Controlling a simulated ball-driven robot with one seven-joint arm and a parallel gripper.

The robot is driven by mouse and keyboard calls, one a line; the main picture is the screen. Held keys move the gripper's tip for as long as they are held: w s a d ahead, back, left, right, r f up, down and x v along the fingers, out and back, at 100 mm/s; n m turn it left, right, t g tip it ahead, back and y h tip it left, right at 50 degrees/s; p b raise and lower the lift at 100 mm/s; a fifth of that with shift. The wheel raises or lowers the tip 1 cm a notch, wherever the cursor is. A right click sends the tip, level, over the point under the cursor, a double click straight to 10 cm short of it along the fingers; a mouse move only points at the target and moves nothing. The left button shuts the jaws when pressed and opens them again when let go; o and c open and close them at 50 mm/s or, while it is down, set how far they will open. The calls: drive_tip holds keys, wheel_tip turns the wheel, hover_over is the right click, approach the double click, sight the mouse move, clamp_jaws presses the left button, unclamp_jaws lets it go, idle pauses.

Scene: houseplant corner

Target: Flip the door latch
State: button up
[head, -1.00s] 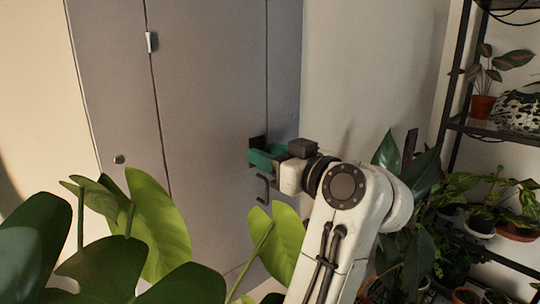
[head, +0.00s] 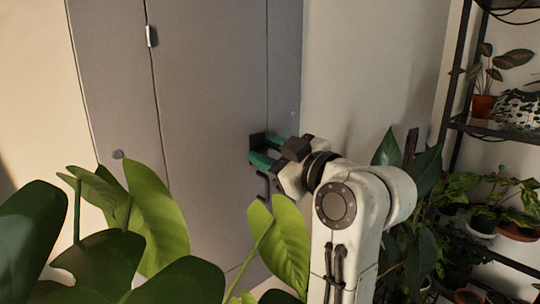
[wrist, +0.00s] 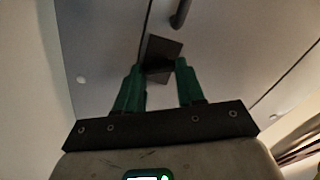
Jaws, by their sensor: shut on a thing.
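The door latch (head: 256,141) is a small dark piece on the grey door near its right-hand seam. It also shows in the wrist view as a dark tilted plate (wrist: 164,47) with a part standing out toward me. My gripper (head: 261,152) has green fingers and is at the latch, shut on it. In the wrist view my gripper (wrist: 159,70) has one finger on each side of the dark protruding part. The fingers hide some of the latch, and the exact contact is hard to see.
A dark door handle (head: 263,186) sits just below the latch. Large green leaves (head: 155,218) fill the lower left foreground, and one leaf (head: 282,243) stands close below my arm. A plant shelf (head: 462,122) is at the right.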

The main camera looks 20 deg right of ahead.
drive_tip(key=n, duration=0.2)
drive_tip(key=n+b, duration=0.1)
drive_tip(key=n, duration=0.3)
drive_tip(key=shift+f+n+b, duration=0.25)
drive_tip(key=shift+n+b, duration=0.05)
drive_tip(key=shift+b, duration=0.1)
drive_tip(key=n+b, duration=0.3)
drive_tip(key=n, duration=0.3)
drive_tip(key=shift+a, duration=0.15)
drive_tip(key=o, duration=1)
drive_tip(key=shift+o, duration=0.2)
drive_tip(key=shift+s, duration=0.1)
drive_tip(key=b+v, duration=0.2)
drive_tip(key=v, duration=0.8)
drive_tip(key=shift+s+b, duration=0.3)
drive_tip(key=shift+r, duration=0.1)
